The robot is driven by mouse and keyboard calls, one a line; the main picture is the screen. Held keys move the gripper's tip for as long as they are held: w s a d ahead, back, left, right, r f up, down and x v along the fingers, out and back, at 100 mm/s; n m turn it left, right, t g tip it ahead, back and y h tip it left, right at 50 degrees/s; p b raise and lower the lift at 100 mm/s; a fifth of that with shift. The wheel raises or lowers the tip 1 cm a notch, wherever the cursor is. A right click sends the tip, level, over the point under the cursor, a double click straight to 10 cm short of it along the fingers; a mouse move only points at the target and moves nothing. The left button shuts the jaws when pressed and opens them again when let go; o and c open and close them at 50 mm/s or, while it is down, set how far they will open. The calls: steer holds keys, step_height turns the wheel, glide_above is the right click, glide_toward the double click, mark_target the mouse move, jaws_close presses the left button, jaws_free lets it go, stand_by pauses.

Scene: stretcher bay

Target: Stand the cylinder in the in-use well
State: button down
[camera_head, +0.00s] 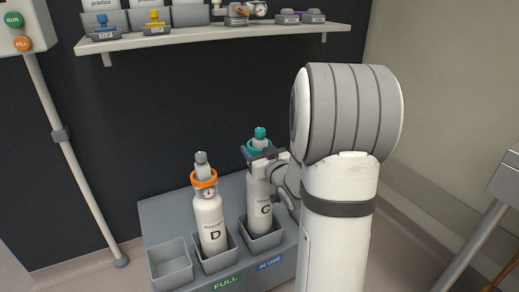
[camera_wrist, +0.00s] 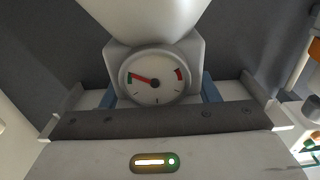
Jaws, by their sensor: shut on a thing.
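A white oxygen cylinder marked C (camera_head: 261,190), with a teal collar and knob, is upright at the in-use well (camera_head: 263,243), above the blue IN USE label. Its lower end is hidden by the well's front wall, so I cannot tell whether it rests on the bottom. My gripper (camera_head: 262,154) is shut on the cylinder near its top, below the teal collar. In the wrist view, a gauge (camera_wrist: 154,78) and white cylinder body show between the jaws, with blue pads on both sides.
A second cylinder marked D (camera_head: 210,222), with an orange collar, stands in the full well (camera_head: 217,263) to the left. A further well (camera_head: 171,264) at far left is empty. A shelf (camera_head: 215,37) with clips and fittings is above. A post (camera_head: 75,150) stands at left.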

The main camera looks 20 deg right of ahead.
steer(key=shift+f+b, duration=1.15)
steer(key=shift+b, duration=0.25)
stand_by(1.6)
steer(key=c, duration=0.8)
jaws_free()
steer(key=shift+c, duration=0.2)
steer(key=o, duration=0.4)
steer(key=shift+o, duration=0.3)
steer(key=shift+f, duration=0.3)
steer(key=o, duration=0.4)
steer(key=shift+r, duration=0.1)
steer(key=shift+s+d+r, duration=0.1)
steer(key=shift+s+r, duration=0.05)
steer(key=shift+s, duration=1.1)
steer(key=shift+s+r, duration=0.2)
steer(key=shift+s, duration=1.1)
steer(key=shift+s+d+r, duration=0.1)
steer(key=shift+s+r, duration=0.05)
steer(key=shift+s, duration=1.1)
